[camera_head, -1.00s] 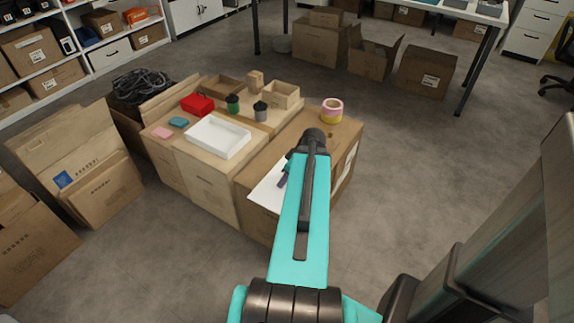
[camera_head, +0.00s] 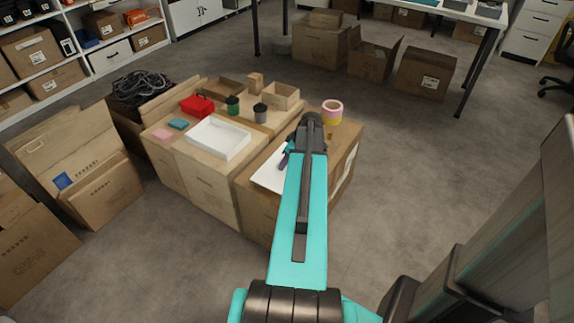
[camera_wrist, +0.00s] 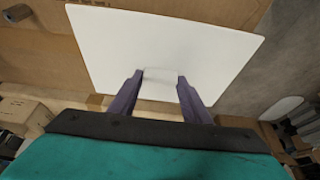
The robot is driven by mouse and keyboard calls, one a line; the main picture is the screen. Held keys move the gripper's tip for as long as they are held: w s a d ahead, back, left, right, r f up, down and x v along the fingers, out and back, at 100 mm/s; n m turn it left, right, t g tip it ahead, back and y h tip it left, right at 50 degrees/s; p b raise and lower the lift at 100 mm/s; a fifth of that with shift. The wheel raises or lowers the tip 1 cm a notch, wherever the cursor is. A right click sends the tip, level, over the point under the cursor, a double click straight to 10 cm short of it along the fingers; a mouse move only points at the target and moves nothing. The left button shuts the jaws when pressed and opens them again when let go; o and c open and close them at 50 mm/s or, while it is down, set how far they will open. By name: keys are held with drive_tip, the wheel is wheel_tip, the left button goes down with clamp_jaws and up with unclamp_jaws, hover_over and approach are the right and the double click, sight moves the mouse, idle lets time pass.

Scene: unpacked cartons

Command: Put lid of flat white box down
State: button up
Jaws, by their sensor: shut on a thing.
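The flat white lid (camera_head: 268,178) is over the front right carton, partly hidden behind my arm. It fills the upper middle of the wrist view (camera_wrist: 165,45). My gripper (camera_wrist: 160,88) is shut on the lid's near edge, with a purple finger on each side of a small white part. In the head view the gripper (camera_head: 286,156) is mostly hidden by my arm. I cannot tell whether the lid touches the carton. The open white box (camera_head: 218,138) stands on the cartons to the left of the lid.
The front right carton (camera_head: 345,150) has a tape roll (camera_head: 332,111) at its far end. Open floor lies to the right.

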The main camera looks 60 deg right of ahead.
drive_tip(key=shift+w+d, duration=0.35)
drive_tip(key=shift+d, duration=0.2)
drive_tip(key=shift+f, duration=0.15)
drive_tip(key=shift+f, duration=1.65)
drive_tip(key=shift+f, duration=0.15)
drive_tip(key=o, duration=1.1)
drive_tip(key=v, duration=1.2)
